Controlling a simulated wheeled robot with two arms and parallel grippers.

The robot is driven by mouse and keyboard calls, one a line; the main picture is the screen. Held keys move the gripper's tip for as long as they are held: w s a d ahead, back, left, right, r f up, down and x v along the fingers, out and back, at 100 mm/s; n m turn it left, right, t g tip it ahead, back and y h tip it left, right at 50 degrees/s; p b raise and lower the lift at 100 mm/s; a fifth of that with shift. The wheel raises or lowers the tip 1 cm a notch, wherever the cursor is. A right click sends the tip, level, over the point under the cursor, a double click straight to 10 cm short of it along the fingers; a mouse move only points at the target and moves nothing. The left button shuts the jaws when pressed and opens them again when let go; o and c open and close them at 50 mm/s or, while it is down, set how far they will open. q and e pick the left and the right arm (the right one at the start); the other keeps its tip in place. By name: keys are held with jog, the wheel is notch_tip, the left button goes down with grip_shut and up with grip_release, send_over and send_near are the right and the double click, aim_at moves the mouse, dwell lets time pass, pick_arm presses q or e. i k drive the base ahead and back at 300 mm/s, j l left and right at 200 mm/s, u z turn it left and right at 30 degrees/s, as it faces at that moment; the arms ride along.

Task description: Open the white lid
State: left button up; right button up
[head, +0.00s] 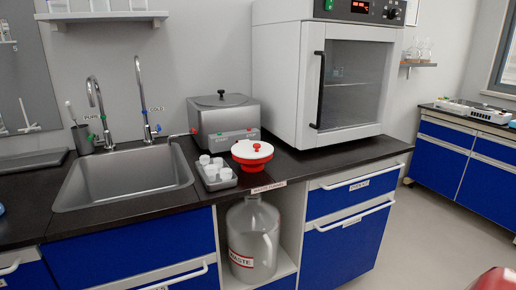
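A round white lid (252,149) with a red knob on top sits on a low red base (251,164) on the black counter, near its front edge. The lid lies flat and looks closed on the base. Neither of my grippers shows in the head view.
A tray of white cups (215,172) stands just left of the lid, and a grey metal box with a black-knobbed top (223,118) stands behind it. A large white oven (324,85) is to the right. A sink (124,180) is at left; a waste jug (253,238) stands below the counter.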

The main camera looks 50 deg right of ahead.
aim_at(247, 149)
jog(key=z, duration=1.55)
jog(key=i+j, duration=0.1)
jog(key=j, duration=0.3)
jog(key=i+j, duration=0.1)
jog(key=j, duration=0.75)
jog(key=i, duration=0.05)
